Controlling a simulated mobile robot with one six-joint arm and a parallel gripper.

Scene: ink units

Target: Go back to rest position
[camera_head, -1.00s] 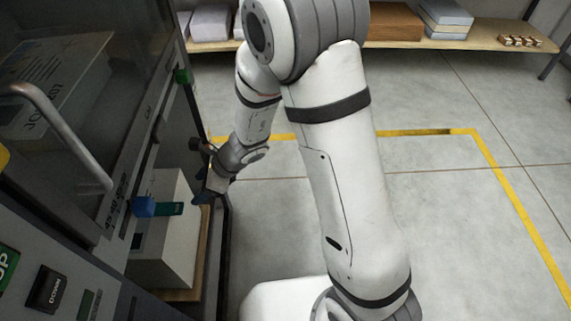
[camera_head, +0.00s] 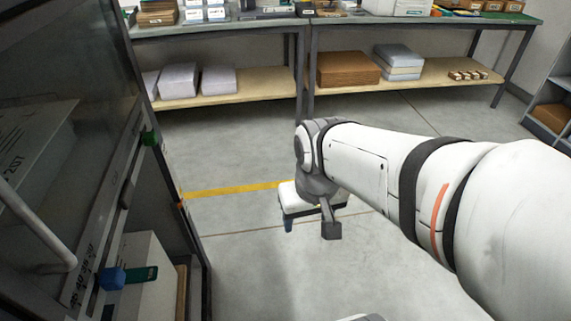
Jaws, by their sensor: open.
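My gripper (camera_head: 309,227) hangs over the open grey floor (camera_head: 265,265) near the middle of the view. Its two dark fingers point down and stand apart, with nothing visible between them. My white arm reaches in from the right edge and covers part of the floor. The gripper is clear of the dark machine cabinet (camera_head: 195,245) at the left.
The cabinet has a blue block (camera_head: 112,279) and a green block (camera_head: 151,137) on its front. At the back, a workbench (camera_head: 250,95) holds boxes on its lower shelf. A grey shelf unit (camera_head: 553,95) stands at the far right. A yellow line (camera_head: 225,190) crosses the floor.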

